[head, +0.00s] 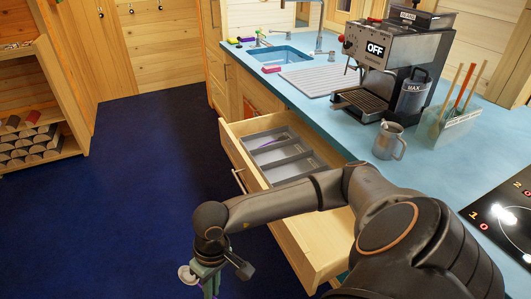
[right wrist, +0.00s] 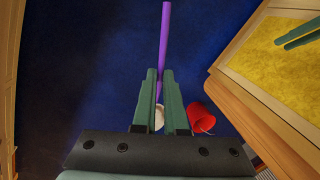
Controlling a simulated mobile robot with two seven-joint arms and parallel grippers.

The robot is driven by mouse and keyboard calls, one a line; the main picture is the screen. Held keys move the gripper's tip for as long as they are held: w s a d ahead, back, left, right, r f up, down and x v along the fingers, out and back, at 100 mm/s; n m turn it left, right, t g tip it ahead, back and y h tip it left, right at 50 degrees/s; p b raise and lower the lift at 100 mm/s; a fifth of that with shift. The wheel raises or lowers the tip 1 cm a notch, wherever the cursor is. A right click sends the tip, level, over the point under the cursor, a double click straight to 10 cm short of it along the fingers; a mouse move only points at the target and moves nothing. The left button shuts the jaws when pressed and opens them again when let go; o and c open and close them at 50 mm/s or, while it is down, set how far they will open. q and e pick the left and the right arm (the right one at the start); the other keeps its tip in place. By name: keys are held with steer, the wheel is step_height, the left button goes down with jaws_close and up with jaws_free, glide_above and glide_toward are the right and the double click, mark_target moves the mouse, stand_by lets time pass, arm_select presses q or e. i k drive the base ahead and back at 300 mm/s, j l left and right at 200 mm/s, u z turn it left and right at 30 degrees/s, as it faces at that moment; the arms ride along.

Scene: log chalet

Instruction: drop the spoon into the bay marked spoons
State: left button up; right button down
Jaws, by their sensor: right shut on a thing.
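My right gripper (head: 208,283) hangs over the blue floor, left of the open drawer, low in the head view. In the right wrist view its green fingers (right wrist: 163,74) are shut on the purple spoon (right wrist: 165,40), whose handle sticks out beyond them. In the head view only a bit of purple shows at the gripper. The open wooden drawer (head: 236,150) holds a grey divided tray (head: 286,160) with several bays. A thin purple piece (head: 270,143) lies in a far bay. I cannot read any bay marks. My left gripper is not in view.
My right arm covers the drawer's near part. The blue counter (head: 350,135) carries a coffee machine (head: 395,65), a metal mug (head: 389,141) and a utensil holder (head: 448,125). A red cup-like thing (right wrist: 201,118) shows below the gripper. The floor left of the drawer is clear.

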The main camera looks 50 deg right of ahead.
mark_target(280, 157)
steer(key=i+l, duration=0.2)
steer(key=i, duration=0.3)
steer(key=i+l, duration=0.2)
steer(key=i, duration=0.3)
steer(key=i+l, duration=0.1)
steer(key=i, duration=1.05)
steer(key=i+z, duration=0.3)
steer(key=i+j+z, duration=0.2)
steer(key=i+z, duration=0.15)
steer(key=z, duration=2.5)
steer(key=i+z, duration=0.25)
steer(key=i, duration=0.75)
